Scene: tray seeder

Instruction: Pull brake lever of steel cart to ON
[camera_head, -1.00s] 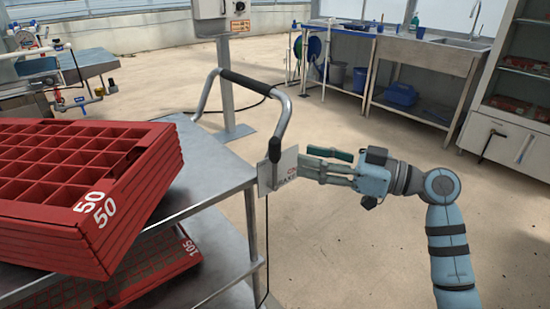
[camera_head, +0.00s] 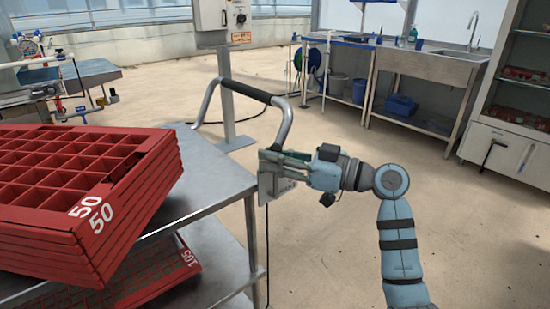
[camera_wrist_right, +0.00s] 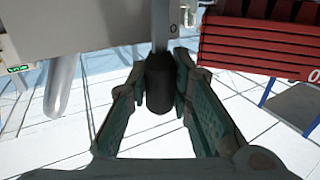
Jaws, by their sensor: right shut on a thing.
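The steel cart (camera_head: 210,182) stands at left, with a bent tube handle (camera_head: 284,122) at its near-right end. A pale brake plate (camera_head: 284,187) hangs at the foot of the handle, mostly covered by my gripper. My right gripper (camera_head: 274,158) reaches in from the right at this plate. In the right wrist view, the brake lever's black grip (camera_wrist_right: 160,88) sits between the two fingers of my right gripper (camera_wrist_right: 162,75), which are shut on it. In the head view the lever is hidden behind the fingers. My left gripper is not in view.
Red seed trays (camera_head: 95,210) are stacked on the cart's top, with another red tray (camera_head: 165,265) on the lower shelf. A grey post with a box (camera_head: 222,14) stands behind the handle. A sink bench (camera_head: 430,62) and cabinet (camera_head: 505,150) stand back right.

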